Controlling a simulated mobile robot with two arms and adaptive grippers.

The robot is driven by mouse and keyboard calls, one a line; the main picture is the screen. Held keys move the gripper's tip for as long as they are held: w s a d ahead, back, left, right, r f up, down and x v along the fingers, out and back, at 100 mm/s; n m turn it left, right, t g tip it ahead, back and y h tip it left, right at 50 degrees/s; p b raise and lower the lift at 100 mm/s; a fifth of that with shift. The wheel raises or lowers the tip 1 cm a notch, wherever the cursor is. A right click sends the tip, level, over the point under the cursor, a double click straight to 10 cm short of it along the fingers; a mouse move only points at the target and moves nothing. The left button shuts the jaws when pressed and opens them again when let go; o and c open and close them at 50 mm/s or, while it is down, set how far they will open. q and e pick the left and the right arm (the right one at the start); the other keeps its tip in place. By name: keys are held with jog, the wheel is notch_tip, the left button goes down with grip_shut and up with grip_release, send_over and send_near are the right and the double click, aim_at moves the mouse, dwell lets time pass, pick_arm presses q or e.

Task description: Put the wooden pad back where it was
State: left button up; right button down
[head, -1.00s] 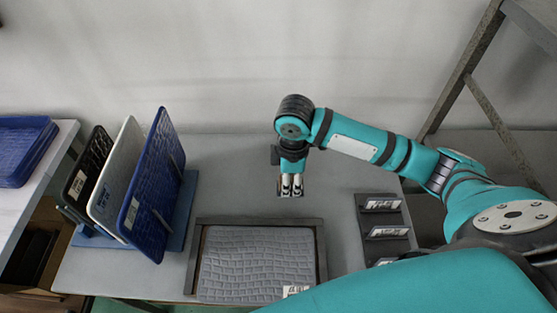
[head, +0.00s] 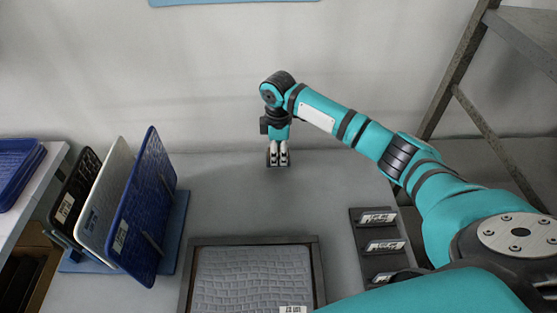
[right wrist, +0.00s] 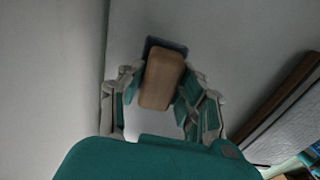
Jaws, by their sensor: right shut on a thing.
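The wooden pad (right wrist: 163,80) shows in the right wrist view as a tan block with a dark layer at its far end. My right gripper (right wrist: 160,88) is shut on it, with a finger on each side. In the head view my right gripper (head: 278,159) points down over the back of the grey table (head: 225,205), near the wall. The pad is mostly hidden there by the fingers. I cannot tell whether the pad touches the table. My left gripper is not in view.
A blue rack (head: 180,225) at left holds upright black, white and blue panels. A framed tray (head: 314,270) with a grey textured panel lies in front. A dark holder (head: 355,230) with several labelled pieces is at right. The table's back middle is clear.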

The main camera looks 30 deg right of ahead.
aim_at(279, 161)
jog(key=shift+w+f, duration=0.1)
jog(key=shift+f, duration=1.7)
jog(key=shift+f, duration=0.1)
jog(key=c, duration=0.9)
grip_release()
notch_tip(279, 161, up, 12)
jog(key=shift+r, duration=0.15)
